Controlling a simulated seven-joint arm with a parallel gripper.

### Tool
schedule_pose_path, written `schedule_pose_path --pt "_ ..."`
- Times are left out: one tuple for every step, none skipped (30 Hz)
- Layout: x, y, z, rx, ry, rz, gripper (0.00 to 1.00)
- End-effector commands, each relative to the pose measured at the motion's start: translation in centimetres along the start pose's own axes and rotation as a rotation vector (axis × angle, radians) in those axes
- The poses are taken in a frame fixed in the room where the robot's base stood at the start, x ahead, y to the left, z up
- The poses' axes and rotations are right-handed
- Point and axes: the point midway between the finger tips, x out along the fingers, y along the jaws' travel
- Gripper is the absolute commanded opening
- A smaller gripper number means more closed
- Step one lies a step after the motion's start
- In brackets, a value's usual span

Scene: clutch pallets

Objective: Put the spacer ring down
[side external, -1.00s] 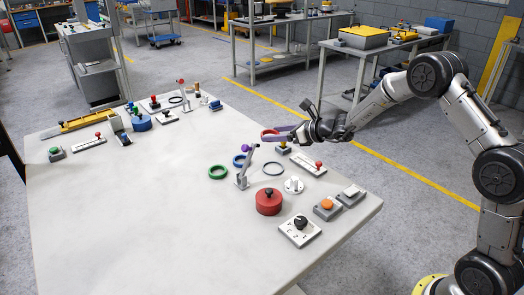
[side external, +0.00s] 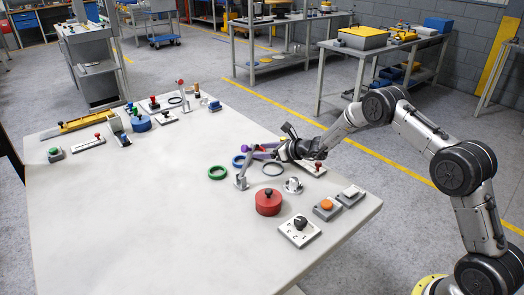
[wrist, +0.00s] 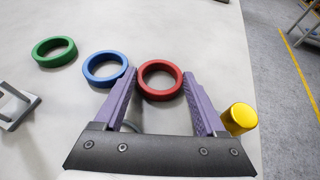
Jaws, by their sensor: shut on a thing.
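The spacer ring is a red ring (wrist: 160,65), held between the two purple fingers of my gripper (wrist: 158,82) in the wrist view. The fingers press on its left and right sides. My gripper (side external: 262,151) is low over the far right part of the table in the side view, where the red ring is hard to make out. I cannot tell whether the ring touches the tabletop. A blue ring (wrist: 87,69) lies just left of the red one, close to the left fingertip. A green ring (wrist: 57,62) lies further left.
A yellow knob (wrist: 240,117) stands beside the right finger. A dark thin ring (side external: 272,175), a lever (side external: 242,181) and a red drum (side external: 268,204) are near my gripper. The table's middle (side external: 130,210) is clear. The table edge is to the right in the wrist view.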

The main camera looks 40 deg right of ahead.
Motion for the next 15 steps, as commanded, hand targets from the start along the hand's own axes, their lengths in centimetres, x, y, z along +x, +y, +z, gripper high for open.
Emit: schedule_pose_path --pt "-0.01 -0.02 0.13 -0.001 -0.002 0.0 0.12" --pt "-0.02 -0.03 0.14 -0.001 -0.002 0.0 0.12" --pt "-0.03 -0.02 0.14 -0.001 -0.002 0.0 0.12" --pt "-0.03 -0.02 0.14 -0.001 -0.002 0.0 0.12" --pt "-0.03 -0.02 0.14 -0.001 -0.002 0.0 0.12" --pt "-0.02 -0.02 0.1 -0.001 -0.002 0.0 0.12" --pt "0.01 -0.02 0.03 -0.001 -0.002 0.0 0.12" --pt "0.04 -0.02 -0.05 -0.001 -0.001 0.0 0.12" --pt "0.09 -0.02 -0.15 -0.001 -0.002 0.0 0.12" --pt "0.1 -0.02 -0.17 -0.001 -0.002 0.0 0.75" --pt "0.09 -0.02 -0.13 -0.001 -0.002 0.0 0.8" --pt "0.08 -0.02 -0.13 -0.001 -0.002 0.0 0.85" --pt "0.08 -0.02 -0.13 -0.001 -0.002 0.0 0.85" --pt "0.08 -0.02 -0.13 -0.001 -0.002 0.0 0.85" --pt "0.08 -0.01 -0.14 -0.001 -0.002 0.0 0.85"
